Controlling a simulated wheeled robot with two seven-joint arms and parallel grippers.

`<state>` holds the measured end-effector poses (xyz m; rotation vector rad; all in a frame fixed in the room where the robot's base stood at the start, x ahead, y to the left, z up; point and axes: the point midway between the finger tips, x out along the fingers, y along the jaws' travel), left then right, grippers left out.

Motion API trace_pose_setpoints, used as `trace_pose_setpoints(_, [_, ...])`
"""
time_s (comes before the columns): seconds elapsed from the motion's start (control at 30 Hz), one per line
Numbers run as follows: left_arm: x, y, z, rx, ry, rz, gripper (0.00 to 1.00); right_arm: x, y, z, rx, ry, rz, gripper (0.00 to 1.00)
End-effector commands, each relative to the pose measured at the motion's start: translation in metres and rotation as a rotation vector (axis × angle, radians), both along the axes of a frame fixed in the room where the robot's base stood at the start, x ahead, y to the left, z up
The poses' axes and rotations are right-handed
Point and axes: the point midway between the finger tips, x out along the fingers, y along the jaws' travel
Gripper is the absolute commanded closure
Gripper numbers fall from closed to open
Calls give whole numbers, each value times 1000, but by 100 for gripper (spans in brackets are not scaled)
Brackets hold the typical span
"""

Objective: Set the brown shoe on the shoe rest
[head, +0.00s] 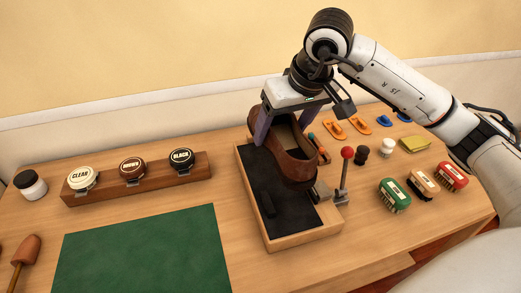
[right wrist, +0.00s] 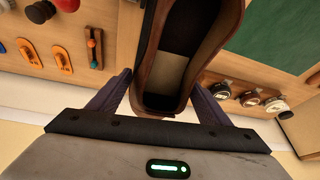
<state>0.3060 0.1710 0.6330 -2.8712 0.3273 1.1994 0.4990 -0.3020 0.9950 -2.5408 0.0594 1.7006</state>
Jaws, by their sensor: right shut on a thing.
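The brown shoe (head: 293,163) is held heel-up by my right gripper (head: 285,126), its toe pointing down toward the front. One finger lies on each side of the heel, as the right wrist view also shows for the shoe (right wrist: 181,68) and the gripper (right wrist: 160,92). The shoe rest is a shallow wooden box with a black pad (head: 290,218) and a red-knobbed lever at its right. The shoe is over the rest's right-back part. Whether its sole touches the pad cannot be told. My left gripper is out of view.
A red-knobbed lever (head: 345,172) stands beside the rest. Several brushes, including a green one (head: 394,195), lie to the right. A wooden holder (head: 148,183) carries polish tins at the left. A green mat (head: 145,250) lies bare in front.

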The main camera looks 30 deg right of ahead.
Motion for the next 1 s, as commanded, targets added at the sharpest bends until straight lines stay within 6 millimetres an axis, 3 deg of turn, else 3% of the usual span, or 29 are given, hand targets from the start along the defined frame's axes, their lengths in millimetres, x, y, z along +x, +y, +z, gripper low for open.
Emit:
trace_pose_setpoints(0.07, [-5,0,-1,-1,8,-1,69,1,-3,-1,1,0,-3,62])
trace_pose_setpoints(0.3, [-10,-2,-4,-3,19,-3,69,0,-3,-43,2,3,-2,62])
trace_pose_setpoints(0.7, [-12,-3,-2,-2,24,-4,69,1,-3,-91,2,1,-4,62])
trace_pose_setpoints(1.0, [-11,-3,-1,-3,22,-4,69,1,-3,-97,2,-3,-3,62])
